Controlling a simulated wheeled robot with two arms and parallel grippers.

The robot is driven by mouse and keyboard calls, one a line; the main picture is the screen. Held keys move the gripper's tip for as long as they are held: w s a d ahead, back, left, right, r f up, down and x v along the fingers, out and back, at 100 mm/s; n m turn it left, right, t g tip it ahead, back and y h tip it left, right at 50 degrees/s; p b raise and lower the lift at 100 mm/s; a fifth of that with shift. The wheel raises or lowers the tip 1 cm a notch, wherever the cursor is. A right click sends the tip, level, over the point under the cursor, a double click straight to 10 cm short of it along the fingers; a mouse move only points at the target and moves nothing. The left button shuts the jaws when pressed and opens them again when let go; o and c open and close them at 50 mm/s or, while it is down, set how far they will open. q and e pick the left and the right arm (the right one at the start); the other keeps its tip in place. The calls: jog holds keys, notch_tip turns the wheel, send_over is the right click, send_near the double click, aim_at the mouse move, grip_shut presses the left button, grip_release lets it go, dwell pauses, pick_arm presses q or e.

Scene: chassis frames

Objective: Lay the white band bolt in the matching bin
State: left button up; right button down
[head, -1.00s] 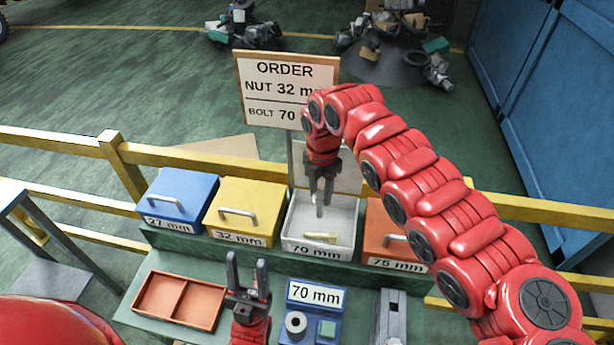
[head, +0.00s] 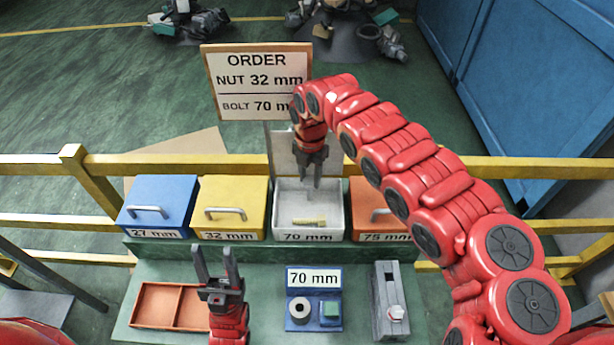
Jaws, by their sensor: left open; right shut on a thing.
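My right gripper (head: 312,178) hangs fingers-down over the open grey bin labelled 70 mm (head: 339,232), in front of its raised lid. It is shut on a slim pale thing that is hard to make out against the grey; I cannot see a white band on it. A yellowish bolt (head: 308,222) lies on the floor of that bin, below and apart from the gripper. A pale bolt-like hex piece (head: 396,313) sits in a grey block (head: 381,285) at the right of the bench. My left gripper (head: 217,268) is open and empty, pointing up beside the orange tray.
Blue 27 mm (head: 170,190), yellow 32 mm (head: 240,188) and orange 75 mm (head: 365,222) bins are closed. An order board (head: 258,68) reads nut 32 mm, bolt 70. A blue stand (head: 313,297) holds a grey ring and a green block. The two-part orange tray (head: 155,306) is empty.

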jog(key=shift+d+f, duration=0.1)
jog(key=shift+f, duration=0.15)
jog(key=shift+s+a+f+b, duration=0.1)
jog(key=shift+a+f+b, duration=0.15)
jog(key=shift+a+b, duration=0.25)
jog(key=shift+d+f, duration=0.1)
jog(key=shift+d, duration=0.1)
jog(key=c, duration=0.7)
grip_release()
jog(key=shift+d, duration=0.1)
jog(key=shift+c, duration=0.2)
jog(key=shift+o, duration=1.1)
